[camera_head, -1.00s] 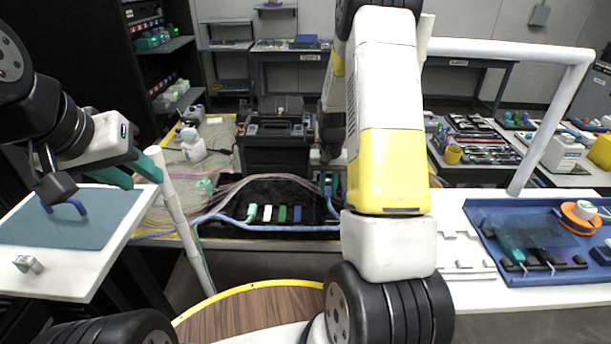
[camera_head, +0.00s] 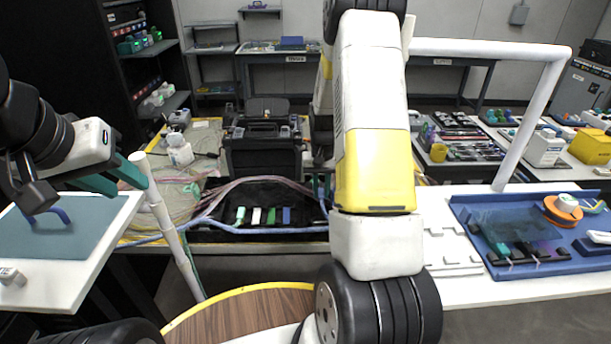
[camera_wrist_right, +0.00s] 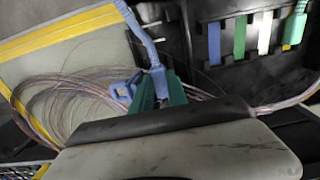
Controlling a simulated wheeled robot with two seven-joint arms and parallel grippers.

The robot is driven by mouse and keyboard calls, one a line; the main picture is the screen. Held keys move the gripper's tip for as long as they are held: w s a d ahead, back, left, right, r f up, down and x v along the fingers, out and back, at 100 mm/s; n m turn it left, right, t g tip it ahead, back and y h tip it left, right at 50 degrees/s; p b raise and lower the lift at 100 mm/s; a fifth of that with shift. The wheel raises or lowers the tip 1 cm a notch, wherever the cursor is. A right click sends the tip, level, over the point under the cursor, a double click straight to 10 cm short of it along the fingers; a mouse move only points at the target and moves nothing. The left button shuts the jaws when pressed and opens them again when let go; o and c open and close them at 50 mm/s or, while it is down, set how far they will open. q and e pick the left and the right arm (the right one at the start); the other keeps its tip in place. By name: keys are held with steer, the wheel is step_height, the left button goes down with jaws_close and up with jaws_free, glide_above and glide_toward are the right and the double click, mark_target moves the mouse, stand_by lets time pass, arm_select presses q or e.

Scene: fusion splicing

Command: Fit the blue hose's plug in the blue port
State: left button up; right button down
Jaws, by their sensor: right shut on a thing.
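The blue hose (camera_head: 190,228) runs across the table front towards my right gripper (camera_head: 321,190). In the right wrist view it comes down from the top (camera_wrist_right: 138,30). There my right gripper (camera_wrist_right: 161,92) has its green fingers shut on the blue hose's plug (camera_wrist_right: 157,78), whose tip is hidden. The blue port (camera_wrist_right: 214,43) is the blue strip in the dark tray, apart from the held plug; it also shows in the head view (camera_head: 286,215). My left gripper (camera_head: 130,184) is open and empty, above the left side table.
Green and white strips (camera_head: 256,215) stand beside the blue port in the black tray (camera_head: 225,197). Thin pinkish cables (camera_wrist_right: 75,95) lie loose by my right gripper. A black toolbox (camera_head: 263,148) stands behind the tray. A white post (camera_head: 172,225) rises near my left gripper.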

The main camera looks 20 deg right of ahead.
mark_target(321, 193)
steer(key=shift+f, duration=1.8)
steer(key=shift+f, duration=0.25)
steer(key=shift+f, duration=0.2)
steer(key=shift+f, duration=0.5)
steer(key=c, duration=1.2)
jaws_free()
steer(key=shift+c, duration=0.2)
steer(key=shift+s+d, duration=0.1)
steer(key=shift+d, duration=0.05)
